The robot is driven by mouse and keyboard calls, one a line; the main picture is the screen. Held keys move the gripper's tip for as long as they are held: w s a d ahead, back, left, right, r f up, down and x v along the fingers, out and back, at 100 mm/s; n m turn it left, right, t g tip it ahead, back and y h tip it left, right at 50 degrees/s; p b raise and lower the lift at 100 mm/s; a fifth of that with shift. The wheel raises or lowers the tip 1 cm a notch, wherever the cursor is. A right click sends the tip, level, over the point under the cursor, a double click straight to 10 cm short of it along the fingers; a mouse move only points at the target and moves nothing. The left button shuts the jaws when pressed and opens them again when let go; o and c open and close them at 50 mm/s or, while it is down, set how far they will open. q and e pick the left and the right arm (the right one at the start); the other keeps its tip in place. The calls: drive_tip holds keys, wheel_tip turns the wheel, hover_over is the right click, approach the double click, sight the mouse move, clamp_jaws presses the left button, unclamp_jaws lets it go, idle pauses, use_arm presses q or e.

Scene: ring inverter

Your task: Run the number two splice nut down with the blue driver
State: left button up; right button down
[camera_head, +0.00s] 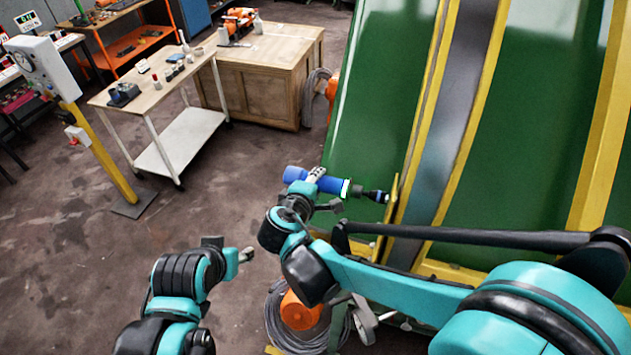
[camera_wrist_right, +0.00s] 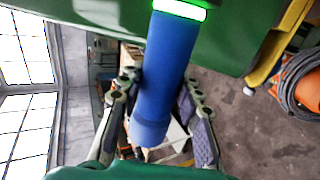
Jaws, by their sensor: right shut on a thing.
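The blue driver (camera_head: 331,186) is a blue cylinder with a glowing white-green band and a dark nose. My right gripper (camera_head: 318,188) is shut around its blue body. In the right wrist view the driver (camera_wrist_right: 164,75) lies between the two fingers of the right gripper (camera_wrist_right: 160,110). The driver's dark tip points right, at a yellow upright edge (camera_head: 393,200) on the green machine (camera_head: 385,90). I cannot tell whether the tip touches anything there. The splice nut cannot be made out. My left gripper (camera_head: 243,255) is over the floor, away from the machine, and looks open and empty.
A white cart (camera_head: 178,135) with small parts on top stands at the upper left. A wooden cabinet (camera_head: 252,90) is behind it. A yellow post (camera_head: 105,150) with a grey box stands left. Coiled cable with an orange reel (camera_head: 300,312) lies below my right arm.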

drive_tip(key=shift+s+d, duration=0.25)
drive_tip(key=shift+d, duration=0.5)
idle(1.2)
drive_tip(key=shift+a, duration=0.1)
idle(1.0)
drive_tip(key=shift+w+a+b, duration=0.2)
drive_tip(key=shift+w+a, duration=0.05)
drive_tip(key=shift+a, duration=0.55)
drive_tip(key=shift+w+a+b, duration=0.2)
drive_tip(key=shift+w+a, duration=0.1)
drive_tip(key=shift+a, duration=0.45)
drive_tip(key=shift+w+a+b, duration=0.2)
drive_tip(key=shift+w+a, duration=0.05)
drive_tip(key=shift+a, duration=0.55)
